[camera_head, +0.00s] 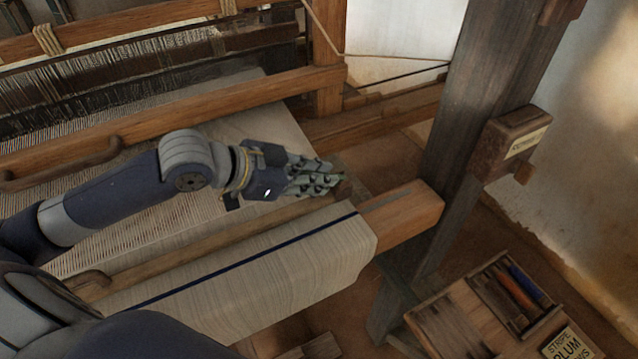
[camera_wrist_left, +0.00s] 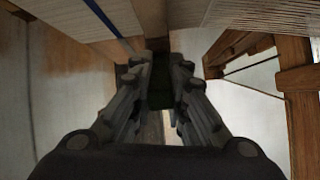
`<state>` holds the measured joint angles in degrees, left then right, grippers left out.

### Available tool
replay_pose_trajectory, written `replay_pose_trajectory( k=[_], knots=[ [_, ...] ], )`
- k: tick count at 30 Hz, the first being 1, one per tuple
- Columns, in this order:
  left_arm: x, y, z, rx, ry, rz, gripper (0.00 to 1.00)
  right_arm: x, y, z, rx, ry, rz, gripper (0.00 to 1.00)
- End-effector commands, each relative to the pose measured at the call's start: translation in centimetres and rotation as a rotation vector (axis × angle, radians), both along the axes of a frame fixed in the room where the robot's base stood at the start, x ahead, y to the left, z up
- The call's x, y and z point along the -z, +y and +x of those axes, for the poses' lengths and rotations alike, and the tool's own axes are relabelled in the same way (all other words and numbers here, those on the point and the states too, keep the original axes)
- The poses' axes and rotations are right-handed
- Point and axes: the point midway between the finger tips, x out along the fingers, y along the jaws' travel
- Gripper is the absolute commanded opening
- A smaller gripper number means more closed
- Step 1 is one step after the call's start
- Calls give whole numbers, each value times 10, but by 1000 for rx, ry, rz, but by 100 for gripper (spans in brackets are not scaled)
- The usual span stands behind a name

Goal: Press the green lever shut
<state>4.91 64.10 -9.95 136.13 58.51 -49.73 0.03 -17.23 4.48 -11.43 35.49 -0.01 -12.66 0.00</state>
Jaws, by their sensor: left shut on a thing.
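My left gripper (camera_head: 332,180) reaches in from the left over the woven cloth (camera_head: 255,105) to the right end of the cloth roll (camera_head: 290,265). Its fingers are closed on a dark green piece, which I take to be the green lever (camera_head: 352,190), just behind the roll's wooden end. In the left wrist view the gripper (camera_wrist_left: 160,72) has the dark green lever (camera_wrist_left: 160,95) between its fingers. Most of the lever is hidden by the fingers or in shadow, so its angle is unclear. My right gripper is not in view.
A dark wooden post (camera_head: 480,130) with a labelled box (camera_head: 510,145) stands to the right. A wooden tray (camera_head: 455,325) with coloured sticks is at lower right. The loom frame (camera_head: 215,105) and its threads fill the upper left.

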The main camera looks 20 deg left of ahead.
Motion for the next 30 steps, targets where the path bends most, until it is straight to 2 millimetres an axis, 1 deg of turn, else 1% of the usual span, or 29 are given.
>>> replay_pose_trajectory(
  k=[1, 4, 18, 19, 21, 23, 30],
  knots=[
    [3, 0, -1, 1, -9, -6, 0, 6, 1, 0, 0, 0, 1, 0],
    [2, 1, -1, 0, -22, -17, 0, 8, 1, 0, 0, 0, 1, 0],
    [1, 1, -1, -1, -30, -24, 0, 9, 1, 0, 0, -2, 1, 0],
    [1, 1, -1, -1, -30, -24, 21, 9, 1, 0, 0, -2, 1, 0],
    [1, 1, -1, -2, -31, -24, 35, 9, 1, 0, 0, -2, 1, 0],
    [1, 1, -1, -2, -31, -24, 37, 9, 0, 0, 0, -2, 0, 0],
    [1, 1, 0, -1, -30, -23, 37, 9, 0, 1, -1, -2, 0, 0]
  ],
)
